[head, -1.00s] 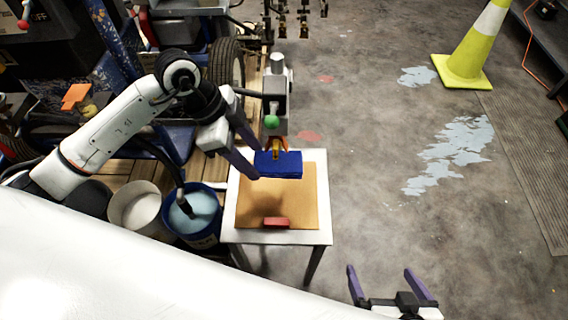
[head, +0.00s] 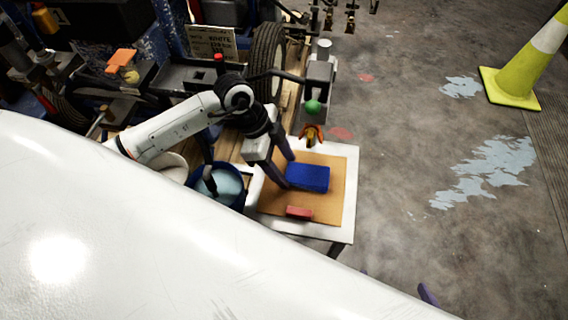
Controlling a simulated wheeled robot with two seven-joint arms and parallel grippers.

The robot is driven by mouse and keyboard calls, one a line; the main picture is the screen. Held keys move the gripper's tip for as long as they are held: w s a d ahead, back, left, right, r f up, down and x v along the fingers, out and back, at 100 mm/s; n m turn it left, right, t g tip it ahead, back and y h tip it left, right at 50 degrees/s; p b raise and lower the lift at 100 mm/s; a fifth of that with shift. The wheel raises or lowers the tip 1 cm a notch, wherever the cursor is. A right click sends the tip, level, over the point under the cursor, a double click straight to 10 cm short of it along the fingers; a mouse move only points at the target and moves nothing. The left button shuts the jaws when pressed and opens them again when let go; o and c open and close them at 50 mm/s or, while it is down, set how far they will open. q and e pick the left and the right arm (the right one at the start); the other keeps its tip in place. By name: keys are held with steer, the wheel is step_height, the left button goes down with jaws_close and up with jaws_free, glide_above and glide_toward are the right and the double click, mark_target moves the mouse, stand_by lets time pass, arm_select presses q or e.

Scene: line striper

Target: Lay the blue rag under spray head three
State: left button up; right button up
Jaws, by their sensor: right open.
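The blue rag (head: 308,178) is a flat rectangular pad at the cardboard (head: 332,205) on the small white table. My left gripper (head: 290,173) is shut on its left end, one purple finger on each long side. Whether the rag rests on the cardboard or is just above it, I cannot tell. A spray head (head: 312,134) with an orange tip hangs under a grey body with a green knob (head: 313,107), just behind the rag in the picture. No number shows on it. My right gripper (head: 396,283) shows only its purple fingertips, wide apart, at the bottom edge.
A red block (head: 299,212) lies on the cardboard's front part. A blue bucket (head: 233,203) and a white bucket (head: 174,166) stand left of the table (head: 352,165). The striper's wheel (head: 267,62) is behind. A yellow cone (head: 520,75) stands far right; the floor between is clear.

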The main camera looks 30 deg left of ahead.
arm_select(q)
steer(key=shift+o, duration=1.4)
steer(key=p+v, duration=0.1)
steer(key=v, duration=1.1)
steer(key=shift+p, duration=0.3)
